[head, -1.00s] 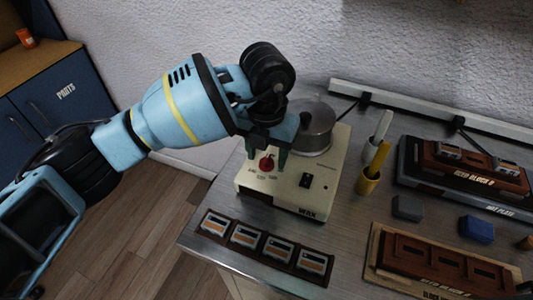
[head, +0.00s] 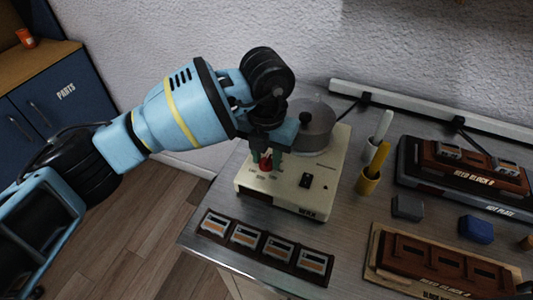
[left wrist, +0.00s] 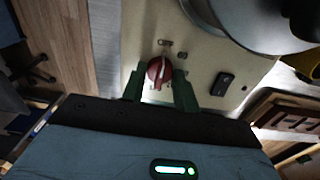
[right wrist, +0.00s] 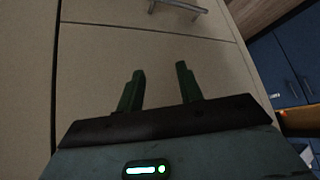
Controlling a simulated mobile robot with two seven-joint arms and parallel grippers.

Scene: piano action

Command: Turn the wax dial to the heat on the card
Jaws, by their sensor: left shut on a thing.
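The red wax dial (head: 265,165) sits on the top face of the cream wax heater (head: 298,200), left of a black switch. My left gripper (head: 267,158) is shut on the dial from above, one green finger on each side. In the left wrist view the dial (left wrist: 159,72) shows between the fingertips, with a pale pointer line running up and slightly right. Small marks around it are too small to read. My right gripper (right wrist: 160,71) is open and empty in front of a beige cabinet front. I cannot make out a heat card.
A round metal pot (head: 314,122) stands on the heater behind the dial, close to my left gripper. A rack of several small parts (head: 262,247) lies in front.

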